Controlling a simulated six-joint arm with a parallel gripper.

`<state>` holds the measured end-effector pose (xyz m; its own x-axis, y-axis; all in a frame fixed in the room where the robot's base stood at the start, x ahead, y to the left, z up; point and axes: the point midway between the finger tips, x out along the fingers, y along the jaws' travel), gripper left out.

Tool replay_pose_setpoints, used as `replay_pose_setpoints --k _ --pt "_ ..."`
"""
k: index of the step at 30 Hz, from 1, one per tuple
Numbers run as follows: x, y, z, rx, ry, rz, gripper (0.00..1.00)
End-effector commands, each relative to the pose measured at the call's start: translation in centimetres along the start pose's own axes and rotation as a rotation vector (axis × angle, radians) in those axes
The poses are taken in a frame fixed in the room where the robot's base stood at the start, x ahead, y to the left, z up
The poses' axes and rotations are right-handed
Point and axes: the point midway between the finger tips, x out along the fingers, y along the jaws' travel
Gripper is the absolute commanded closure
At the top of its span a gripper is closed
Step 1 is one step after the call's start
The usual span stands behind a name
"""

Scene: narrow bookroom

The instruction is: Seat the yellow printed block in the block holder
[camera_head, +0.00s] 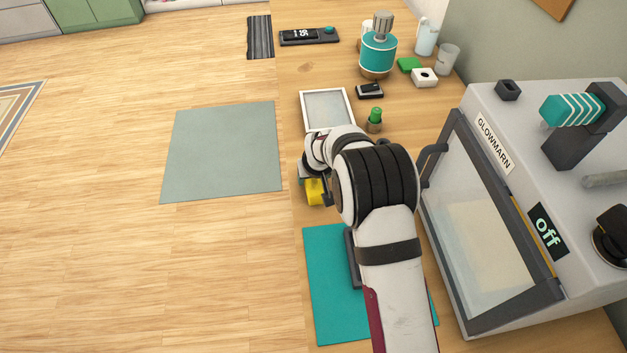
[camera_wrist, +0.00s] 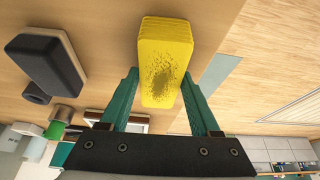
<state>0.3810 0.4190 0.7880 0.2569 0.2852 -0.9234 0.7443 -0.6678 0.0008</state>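The yellow printed block (camera_wrist: 165,55), with a dark speckled print on its face, sits between the teal fingers of my gripper (camera_wrist: 161,80) in the wrist view. Both fingers appear to press its sides, so the gripper looks shut on it. In the head view the block (camera_head: 315,191) shows at the counter's left edge, partly hidden by my wrist. A dark item (camera_head: 352,258) on the teal mat (camera_head: 330,300) is mostly hidden by my arm; I cannot tell whether it is the block holder.
A white-framed tray (camera_head: 326,108) and a green-topped bottle (camera_head: 375,118) stand beyond my gripper. A grey machine (camera_head: 500,200) marked "off" stands close to my arm on the right. A dark block with a pale base (camera_wrist: 48,62) shows in the wrist view. Open floor lies left.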

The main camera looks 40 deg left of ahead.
Motion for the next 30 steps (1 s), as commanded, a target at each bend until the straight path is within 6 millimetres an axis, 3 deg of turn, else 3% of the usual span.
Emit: replay_pose_setpoints --k 1,10,20,27,30 --pt "0.0 0.0 0.0 0.000 0.000 0.000 0.48" --pt "0.0 0.0 0.0 0.000 0.000 0.000 1.00" --pt "-0.5 0.0 -0.2 0.000 0.001 0.000 1.00" --pt "-4.0 0.0 -1.8 -0.001 0.004 -0.001 1.00" --pt "-5.6 2.1 -1.0 0.003 0.000 0.001 1.00"
